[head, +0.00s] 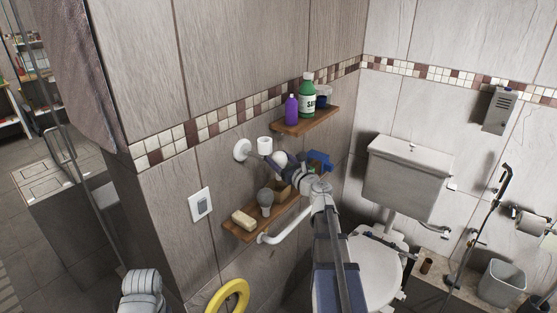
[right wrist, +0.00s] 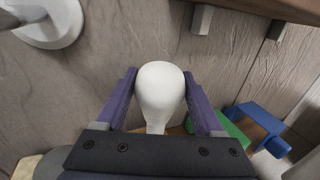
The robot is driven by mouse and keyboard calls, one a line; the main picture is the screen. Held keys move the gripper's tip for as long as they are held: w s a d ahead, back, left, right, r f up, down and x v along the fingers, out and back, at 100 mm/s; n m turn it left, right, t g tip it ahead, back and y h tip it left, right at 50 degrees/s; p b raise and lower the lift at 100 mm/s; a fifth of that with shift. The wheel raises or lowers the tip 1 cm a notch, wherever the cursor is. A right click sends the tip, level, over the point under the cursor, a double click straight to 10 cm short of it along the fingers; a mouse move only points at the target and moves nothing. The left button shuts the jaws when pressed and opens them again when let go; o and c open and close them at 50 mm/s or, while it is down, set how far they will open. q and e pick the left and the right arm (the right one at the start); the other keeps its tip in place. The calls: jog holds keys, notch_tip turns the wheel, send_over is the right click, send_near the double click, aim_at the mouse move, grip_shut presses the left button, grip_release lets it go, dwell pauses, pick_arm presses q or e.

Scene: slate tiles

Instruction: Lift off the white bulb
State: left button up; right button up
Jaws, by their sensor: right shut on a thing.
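The white bulb (right wrist: 160,88) is rounded at the top and narrows to a neck. In the right wrist view it stands between the two purple fingers of my right gripper (right wrist: 160,92), which is shut on it. Its lower end is hidden behind the gripper body. In the head view the bulb (head: 280,158) shows as a pale shape at my right gripper (head: 277,163), above the lower wooden shelf (head: 240,228). I cannot tell whether it touches the shelf. My left gripper is not in view.
A grey bulb-shaped item (head: 265,198) and a cream block (head: 243,220) are on the lower shelf. A blue item (head: 319,160) is close right of the gripper. The upper shelf (head: 290,129) holds bottles.

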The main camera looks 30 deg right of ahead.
jog(key=s+d, duration=0.4)
jog(key=s, duration=0.4)
jog(key=s+d, duration=0.4)
jog(key=s, duration=0.5)
jog(key=shift+s+d, duration=0.25)
jog(key=shift+d, duration=0.1)
